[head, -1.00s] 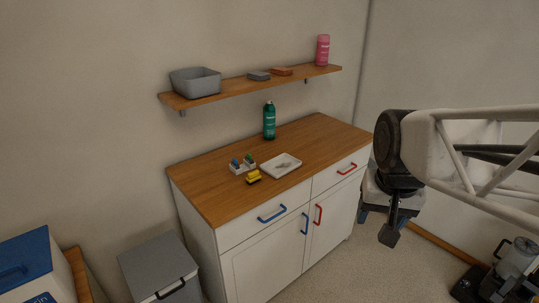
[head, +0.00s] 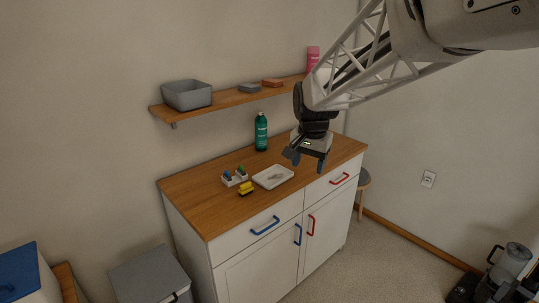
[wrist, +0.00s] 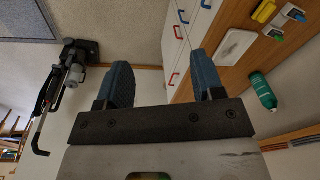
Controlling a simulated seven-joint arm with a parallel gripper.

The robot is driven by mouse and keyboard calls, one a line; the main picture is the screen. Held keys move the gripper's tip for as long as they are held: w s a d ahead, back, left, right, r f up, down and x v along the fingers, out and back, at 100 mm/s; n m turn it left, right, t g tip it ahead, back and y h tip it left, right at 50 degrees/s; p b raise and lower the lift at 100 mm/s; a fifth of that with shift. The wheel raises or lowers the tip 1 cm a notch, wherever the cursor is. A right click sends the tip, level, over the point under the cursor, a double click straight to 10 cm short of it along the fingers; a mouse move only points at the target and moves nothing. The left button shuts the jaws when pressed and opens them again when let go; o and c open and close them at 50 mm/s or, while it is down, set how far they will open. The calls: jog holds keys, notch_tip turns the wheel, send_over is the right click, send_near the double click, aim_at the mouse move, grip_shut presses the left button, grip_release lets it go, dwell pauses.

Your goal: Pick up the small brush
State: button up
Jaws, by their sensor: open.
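No thing in view can be told for sure as the small brush. A small yellow item with a dark underside (head: 247,188) lies near the front edge of the wooden cabinet top (head: 212,210). It also shows in the wrist view (wrist: 264,11). A white tray (head: 262,184) behind it to the right holds a small pale item (head: 275,176), too small to make out. My gripper (head: 306,160) is open and empty, in the air around the right part of the cabinet. In the wrist view its two blue-grey fingers (wrist: 160,72) stand apart with nothing between them.
A white holder (head: 234,180) with blue and green items stands left of the tray. A green bottle (head: 261,132) stands at the back. A wall shelf (head: 232,98) with a grey bin (head: 187,95) and pink bottle (head: 313,58) hangs above. The left cabinet top is clear.

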jog(key=w+a+f+m, duration=0.1)
jog(key=w+a+f, duration=0.35)
jog(key=w, duration=0.25)
jog(key=w+a+f+m, duration=0.1)
jog(key=w+a+f, duration=0.3)
jog(key=w+a, duration=0.3)
jog(key=m+g, duration=0.1)
jog(key=m, duration=0.1)
send_over(246, 184)
jog(key=f, duration=1)
jog(key=shift+w+a, duration=0.1)
jog(key=shift+w, duration=0.1)
jog(key=shift+f, duration=0.1)
jog(key=shift+f, duration=0.1)
jog(key=shift+f, duration=1.2)
jog(key=shift+f, duration=0.1)
jog(key=shift+f, duration=2.5)
jog(key=shift+c, duration=0.4)
